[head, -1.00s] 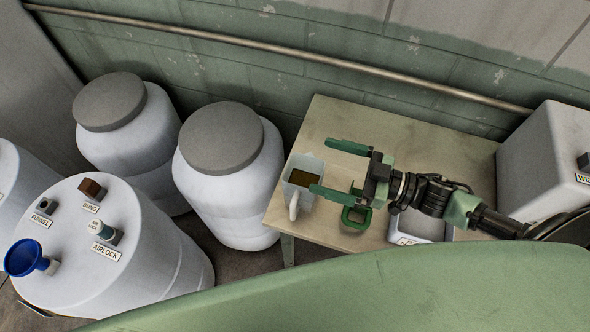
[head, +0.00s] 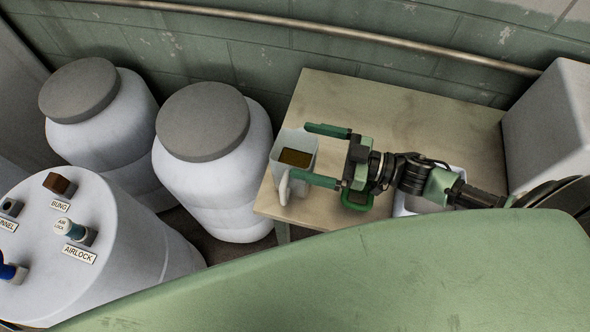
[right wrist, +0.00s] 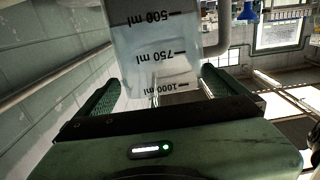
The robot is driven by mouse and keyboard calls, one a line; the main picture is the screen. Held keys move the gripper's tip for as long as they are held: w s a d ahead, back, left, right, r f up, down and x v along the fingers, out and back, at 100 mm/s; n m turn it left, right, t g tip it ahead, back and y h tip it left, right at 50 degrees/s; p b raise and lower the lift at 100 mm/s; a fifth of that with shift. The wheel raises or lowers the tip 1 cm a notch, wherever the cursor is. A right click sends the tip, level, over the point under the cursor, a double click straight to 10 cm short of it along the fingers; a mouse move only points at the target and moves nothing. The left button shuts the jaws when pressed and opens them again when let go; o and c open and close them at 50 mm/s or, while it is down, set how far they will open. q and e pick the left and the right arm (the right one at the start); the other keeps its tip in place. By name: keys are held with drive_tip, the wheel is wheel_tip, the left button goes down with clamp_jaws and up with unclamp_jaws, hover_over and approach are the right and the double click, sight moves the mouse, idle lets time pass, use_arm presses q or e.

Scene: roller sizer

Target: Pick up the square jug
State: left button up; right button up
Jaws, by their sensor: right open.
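The square jug (head: 281,149) is a pale, translucent container with brown contents and a white handle, at the left end of the table. In the right wrist view the jug (right wrist: 150,40) appears upside down with black ml markings, its handle at the right. My right gripper (head: 299,151) is open, with one green finger at the jug's far side and the other at its near side by the handle. I cannot tell whether either finger touches it. The lower finger hides part of the jug and handle. My left gripper is not in view.
The table (head: 420,110) has bare room behind my arm. A green-framed item (head: 357,199) and a white tray (head: 402,205) lie under my arm. A grey box (head: 555,125) stands at right. Lidded drums (head: 210,190) stand left; a large green surface (head: 400,275) fills the front.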

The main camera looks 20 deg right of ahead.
sight(276, 143)
drive_tip(key=p+x, duration=0.2)
drive_tip(key=x, duration=0.4)
drive_tip(key=shift+s+a, duration=0.1)
drive_tip(key=shift+a, duration=0.1)
drive_tip(key=shift+r, duration=0.1)
drive_tip(key=c, duration=1.8)
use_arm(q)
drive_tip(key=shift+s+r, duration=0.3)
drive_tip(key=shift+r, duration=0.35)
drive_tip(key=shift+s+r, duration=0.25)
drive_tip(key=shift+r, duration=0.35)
use_arm(e)
drive_tip(key=shift+r, duration=0.1)
drive_tip(key=shift+c, duration=0.8)
